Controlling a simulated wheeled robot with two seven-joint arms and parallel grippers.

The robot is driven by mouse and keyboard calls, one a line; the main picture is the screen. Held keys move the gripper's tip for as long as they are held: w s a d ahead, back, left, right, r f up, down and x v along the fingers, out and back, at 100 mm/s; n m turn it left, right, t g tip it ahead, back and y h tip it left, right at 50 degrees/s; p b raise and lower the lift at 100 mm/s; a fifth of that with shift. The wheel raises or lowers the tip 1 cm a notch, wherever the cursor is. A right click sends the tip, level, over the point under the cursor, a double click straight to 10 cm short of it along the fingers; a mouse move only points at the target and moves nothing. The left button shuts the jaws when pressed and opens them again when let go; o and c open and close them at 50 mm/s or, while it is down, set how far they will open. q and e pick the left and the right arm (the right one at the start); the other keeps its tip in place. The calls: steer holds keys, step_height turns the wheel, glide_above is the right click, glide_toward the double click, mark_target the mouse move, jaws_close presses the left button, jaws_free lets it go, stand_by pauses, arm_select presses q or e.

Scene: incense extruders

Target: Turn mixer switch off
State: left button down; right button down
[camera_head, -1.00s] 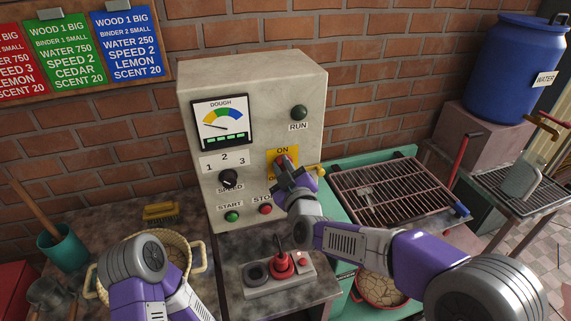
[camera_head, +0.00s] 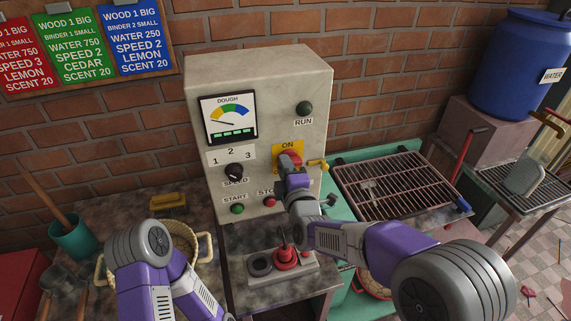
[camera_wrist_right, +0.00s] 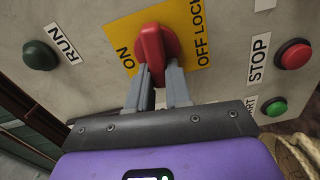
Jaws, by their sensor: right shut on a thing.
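The mixer's red rotary switch (camera_head: 290,159) sits on a yellow plate (camera_head: 278,147) marked ON at the top, on the grey control box (camera_head: 260,75). In the right wrist view the red handle (camera_wrist_right: 152,45) lies between the ON and OFF LOCK labels. My right gripper (camera_wrist_right: 160,75) is at the switch, its two fingers shut on the handle's near end. In the head view the right gripper (camera_head: 292,172) covers the lower part of the plate. My left arm is at the lower left; its gripper is out of view.
The START button (camera_head: 237,209), STOP button (camera_head: 269,202) and speed knob (camera_head: 234,172) are close by.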

steer(key=shift+f+n, duration=0.15)
steer(key=shift+n, duration=0.45)
steer(key=c, duration=1)
jaws_free()
steer(key=shift+c, duration=0.2)
steer(key=shift+s, duration=0.1)
steer(key=v, duration=0.7)
steer(key=shift+s+p, duration=0.2)
steer(key=shift+p, duration=0.1)
steer(key=shift+d, duration=0.1)
